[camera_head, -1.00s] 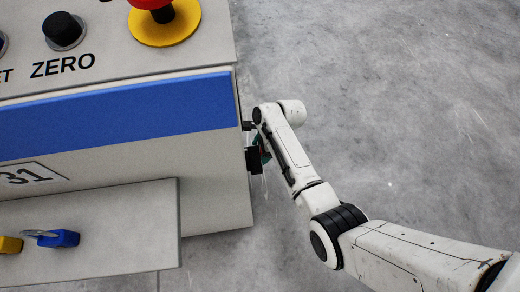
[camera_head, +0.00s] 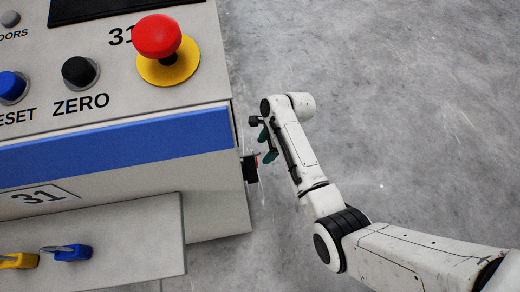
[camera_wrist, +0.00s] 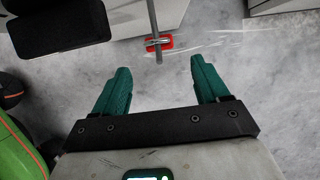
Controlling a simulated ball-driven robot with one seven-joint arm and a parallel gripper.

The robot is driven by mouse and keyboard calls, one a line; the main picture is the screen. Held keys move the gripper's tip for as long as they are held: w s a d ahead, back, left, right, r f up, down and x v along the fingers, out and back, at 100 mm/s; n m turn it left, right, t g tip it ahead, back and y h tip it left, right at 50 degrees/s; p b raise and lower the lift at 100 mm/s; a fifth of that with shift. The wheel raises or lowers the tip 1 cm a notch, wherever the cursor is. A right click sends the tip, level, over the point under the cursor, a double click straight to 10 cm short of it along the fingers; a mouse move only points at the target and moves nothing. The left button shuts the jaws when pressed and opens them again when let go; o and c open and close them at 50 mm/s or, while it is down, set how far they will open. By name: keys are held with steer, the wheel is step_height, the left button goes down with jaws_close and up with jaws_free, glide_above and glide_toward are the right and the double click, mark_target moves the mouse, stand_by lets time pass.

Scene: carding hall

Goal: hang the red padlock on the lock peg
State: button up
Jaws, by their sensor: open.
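The red padlock (camera_wrist: 166,44) shows in the wrist view against the thin metal lock peg (camera_wrist: 154,22), close to its free end. Its shackle appears to be around the peg, and no finger touches it. In the head view only a small red part of the padlock (camera_head: 257,160) shows at the machine's right side. My gripper (camera_wrist: 160,80) has its two teal fingers spread wide, with nothing between them, and is apart from the padlock. In the head view my gripper (camera_head: 266,146) is just right of the machine's side, partly hidden by my arm.
A yellow padlock (camera_head: 19,261) and a blue padlock (camera_head: 74,253) lie on the grey shelf (camera_head: 130,255) at lower left. The red mushroom button (camera_head: 157,36) stands on the panel above. A black block (camera_wrist: 62,28) is near at upper left in the wrist view. Floor at right is clear.

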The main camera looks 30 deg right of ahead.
steer(key=s+d+r+n+h, duration=0.1)
steer(key=s+r+n+h, duration=0.15)
steer(key=s+n, duration=0.55)
steer(key=s+d+r+n+h, duration=0.15)
steer(key=s+r+n, duration=0.35)
steer(key=s, duration=0.6)
steer(key=s+d+r+n+h, duration=0.1)
steer(key=s+d+r+n, duration=0.1)
steer(key=s+n, duration=0.65)
step_height(320, 180, up, 27)
steer(key=p, duration=2.7)
steer(key=shift+s+a+r+p, duration=0.2)
steer(key=shift+s+a+p, duration=0.1)
steer(key=shift+s, duration=0.1)
steer(key=shift+c, duration=0.2)
